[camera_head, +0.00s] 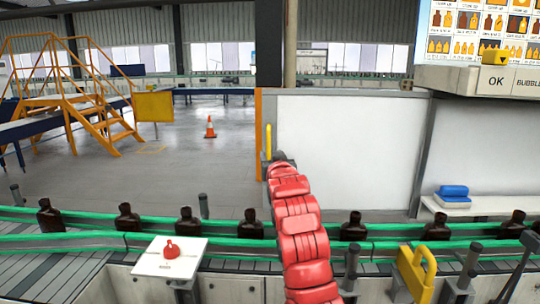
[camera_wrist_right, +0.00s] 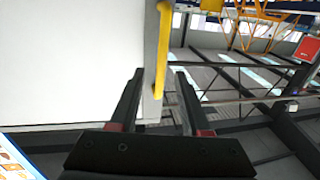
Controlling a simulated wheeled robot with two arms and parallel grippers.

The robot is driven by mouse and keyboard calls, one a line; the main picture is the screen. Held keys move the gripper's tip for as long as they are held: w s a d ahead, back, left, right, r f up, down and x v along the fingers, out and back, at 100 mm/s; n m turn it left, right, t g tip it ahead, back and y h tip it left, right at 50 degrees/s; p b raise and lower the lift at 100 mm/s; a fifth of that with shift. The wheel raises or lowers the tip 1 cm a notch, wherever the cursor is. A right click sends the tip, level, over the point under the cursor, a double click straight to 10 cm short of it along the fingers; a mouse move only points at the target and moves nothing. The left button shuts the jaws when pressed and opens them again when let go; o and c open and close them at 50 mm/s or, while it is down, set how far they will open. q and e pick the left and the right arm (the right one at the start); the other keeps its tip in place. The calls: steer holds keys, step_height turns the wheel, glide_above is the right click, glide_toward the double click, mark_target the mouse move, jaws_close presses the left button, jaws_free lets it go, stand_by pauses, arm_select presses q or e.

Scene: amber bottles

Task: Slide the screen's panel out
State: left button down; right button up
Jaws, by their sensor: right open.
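The screen's white panel (camera_head: 345,150) stands upright behind the conveyor, with a yellow vertical handle (camera_head: 268,142) at its left edge beside an orange post (camera_head: 259,125). My right gripper (camera_head: 277,158) is at the end of the red arm, close to the lower part of the handle. In the right wrist view, my right gripper (camera_wrist_right: 158,85) is open, and the yellow handle (camera_wrist_right: 163,45) runs in line with the gap between its two dark fingers. Whether the fingers touch the handle cannot be told. The panel (camera_wrist_right: 70,60) fills the left side there. My left gripper is not in view.
A green-railed conveyor (camera_head: 90,240) carries several dark bottles (camera_head: 186,222) across the front, under my right arm. A red button (camera_head: 170,248) sits on a white plate at front left. A yellow handle (camera_head: 415,275) stands at front right. Open floor lies left of the screen.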

steer(key=s+d+b, duration=0.1)
steer(key=s+d, duration=0.1)
steer(key=s, duration=0.9)
steer(key=shift+s+b, duration=0.15)
steer(key=shift+b, duration=0.2)
steer(key=shift+d, duration=0.1)
